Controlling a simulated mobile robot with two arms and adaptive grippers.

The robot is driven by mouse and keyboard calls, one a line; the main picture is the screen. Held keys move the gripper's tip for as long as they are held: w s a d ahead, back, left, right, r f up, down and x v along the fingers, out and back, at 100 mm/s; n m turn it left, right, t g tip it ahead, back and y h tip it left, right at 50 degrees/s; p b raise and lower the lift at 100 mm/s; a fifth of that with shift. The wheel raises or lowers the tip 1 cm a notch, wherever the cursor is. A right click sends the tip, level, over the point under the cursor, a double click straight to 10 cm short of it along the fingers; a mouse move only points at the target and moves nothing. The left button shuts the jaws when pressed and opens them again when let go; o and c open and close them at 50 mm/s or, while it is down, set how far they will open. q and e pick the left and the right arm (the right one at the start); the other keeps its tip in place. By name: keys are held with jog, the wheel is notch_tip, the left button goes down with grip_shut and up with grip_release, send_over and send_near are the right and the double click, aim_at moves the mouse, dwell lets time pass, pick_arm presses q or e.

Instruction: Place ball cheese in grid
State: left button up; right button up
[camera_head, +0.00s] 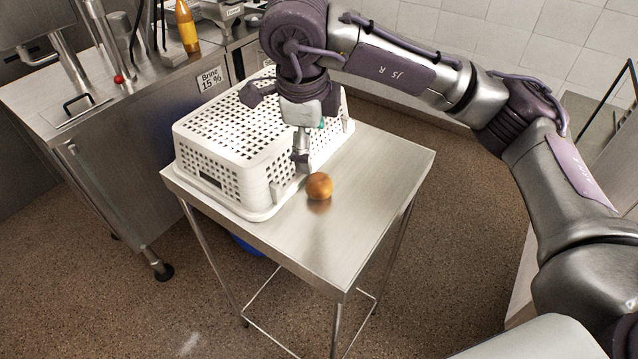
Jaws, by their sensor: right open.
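The ball cheese (319,186) is a small orange-brown ball on the bare steel tabletop, just right of the white basket's front corner. The white perforated basket (205,160) is the grid-like thing in view; its holed flat face is up and it covers the left part of the table. My right gripper (278,132) is open and empty, pointing down over the basket's right side. One finger is low, just up and left of the cheese; the other is over the basket's top. It appears apart from the cheese. My left gripper is not in view.
The small steel table (375,185) has free room right of and in front of the cheese. A steel counter (50,110) with a "Brine 15 %" label and an orange bottle (187,27) stands at left. A tiled wall (480,30) is behind.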

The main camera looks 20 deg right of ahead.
aim_at(318, 178)
jog(key=p+x, duration=0.1)
jog(key=x, duration=0.5)
jog(key=shift+f, duration=0.3)
jog(key=p+x, duration=0.1)
jog(key=x, duration=0.2)
jog(key=p+x, duration=0.1)
jog(key=shift+s+d+f+p, duration=0.3)
jog(key=shift+d+f+p, duration=0.05)
jog(key=shift+f, duration=0.05)
jog(key=shift+w+f, duration=0.1)
jog(key=shift+f, duration=0.15)
jog(key=c, duration=1.4)
jog(key=shift+r, duration=0.15)
